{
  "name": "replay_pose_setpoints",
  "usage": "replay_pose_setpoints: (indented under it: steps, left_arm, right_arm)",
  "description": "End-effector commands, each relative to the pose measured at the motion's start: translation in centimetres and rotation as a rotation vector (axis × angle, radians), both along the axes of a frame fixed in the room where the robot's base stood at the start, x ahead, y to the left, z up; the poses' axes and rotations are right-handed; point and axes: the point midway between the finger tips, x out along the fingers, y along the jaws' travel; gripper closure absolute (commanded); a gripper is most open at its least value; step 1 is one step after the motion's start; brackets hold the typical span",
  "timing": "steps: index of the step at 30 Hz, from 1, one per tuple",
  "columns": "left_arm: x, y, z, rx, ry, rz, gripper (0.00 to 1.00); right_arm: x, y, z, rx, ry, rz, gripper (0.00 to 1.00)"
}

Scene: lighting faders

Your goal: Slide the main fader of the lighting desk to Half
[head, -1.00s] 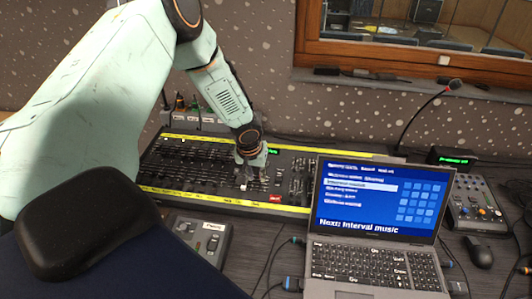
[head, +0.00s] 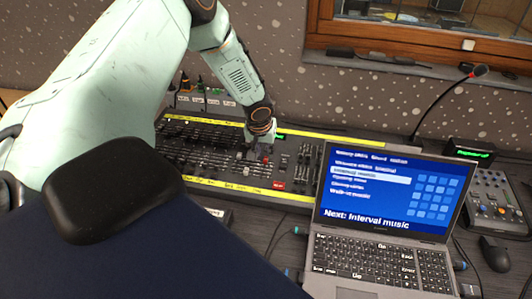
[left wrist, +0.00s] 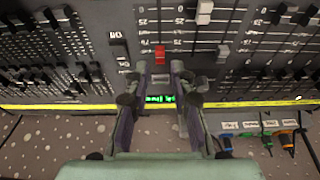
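The lighting desk (head: 215,186) is a black board with many sliders between two yellow strips. In the left wrist view, a red fader cap (left wrist: 160,54) sits low in its slot, toward the desk's far edge, past the 75 mark on the scale. My left gripper (left wrist: 160,66) points down at it. Its two fingertips stand apart on either side of the red cap, with gaps to it. In the head view, the left gripper (head: 254,152) is over the right-middle of the desk and partly hides the faders there. My right gripper is not in view.
White fader caps (left wrist: 204,12) (left wrist: 223,53) stand close to the right of the red one in the wrist view. A laptop (head: 385,195) stands right of the desk. A gooseneck microphone (head: 478,71) rises behind the laptop.

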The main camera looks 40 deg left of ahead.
Motion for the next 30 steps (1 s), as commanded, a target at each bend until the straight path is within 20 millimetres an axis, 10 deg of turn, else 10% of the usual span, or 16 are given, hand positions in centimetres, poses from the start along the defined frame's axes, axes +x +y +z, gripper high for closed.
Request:
replay_pose_setpoints:
  steps: [12, 30]
  left_arm:
    - [1.6, 0.6, -3.9, 0.001, -0.002, -0.001, 0.76]
    - [1.8, 0.7, -4.4, 0.000, 0.000, -0.001, 0.86]
  right_arm:
    - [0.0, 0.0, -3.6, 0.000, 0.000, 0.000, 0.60]
    - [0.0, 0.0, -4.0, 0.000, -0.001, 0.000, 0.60]
